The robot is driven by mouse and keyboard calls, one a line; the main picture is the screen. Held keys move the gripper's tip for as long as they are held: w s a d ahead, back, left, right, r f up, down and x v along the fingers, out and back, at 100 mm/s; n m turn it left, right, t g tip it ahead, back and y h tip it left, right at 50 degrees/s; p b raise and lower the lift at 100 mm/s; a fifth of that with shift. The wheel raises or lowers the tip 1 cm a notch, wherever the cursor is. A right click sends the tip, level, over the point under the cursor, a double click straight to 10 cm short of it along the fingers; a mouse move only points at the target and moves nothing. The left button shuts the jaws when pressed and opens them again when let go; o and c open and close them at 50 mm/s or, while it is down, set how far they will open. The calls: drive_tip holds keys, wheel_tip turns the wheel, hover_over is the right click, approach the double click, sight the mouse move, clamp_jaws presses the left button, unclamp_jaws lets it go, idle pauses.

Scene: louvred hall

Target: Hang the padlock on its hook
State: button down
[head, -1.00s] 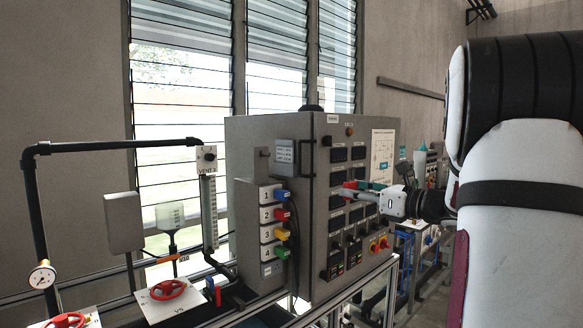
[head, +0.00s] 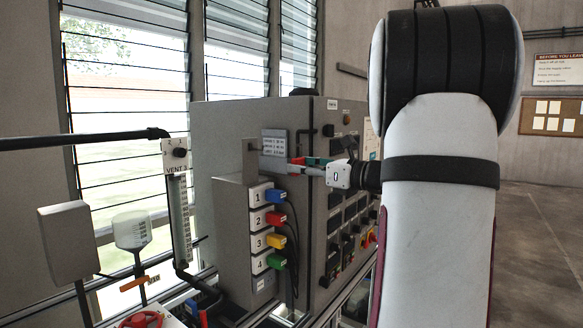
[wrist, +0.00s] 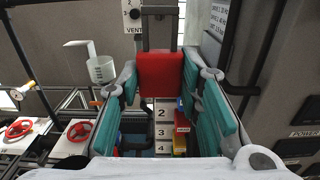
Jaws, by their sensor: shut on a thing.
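The padlock has a red body (wrist: 160,75) and a grey shackle (wrist: 160,14) that points away from me in the wrist view. My gripper (wrist: 168,100) is shut on the red body between its teal pads. In the head view, the gripper (head: 305,166) reaches left in front of the grey cabinet, and only a little of the red padlock (head: 297,161) shows. A small grey upright bracket (head: 249,158) stands above the numbered switch box, left of the padlock. It may be the hook; its shape is unclear. The padlock appears apart from it.
The switch box (head: 232,215) carries coloured plugs with black cables below the gripper. A label plate (head: 274,142) and a dark cabinet handle (head: 312,142) are close by. A vent gauge (head: 178,215) stands left. A louvred window is behind.

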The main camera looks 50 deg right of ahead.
drive_tip(key=b, duration=0.3)
approach(250, 165)
drive_tip(key=s+r, duration=0.1)
drive_tip(key=shift+w+d+r, duration=0.1)
drive_tip(key=shift+w+r, duration=0.15)
drive_tip(key=shift+w, duration=0.45)
drive_tip(key=shift+w, duration=0.2)
idle(0.5)
drive_tip(key=shift+w+b, duration=0.45)
drive_tip(key=shift+w, duration=2.25)
drive_tip(key=shift+f, duration=0.45)
drive_tip(key=shift+f, duration=0.25)
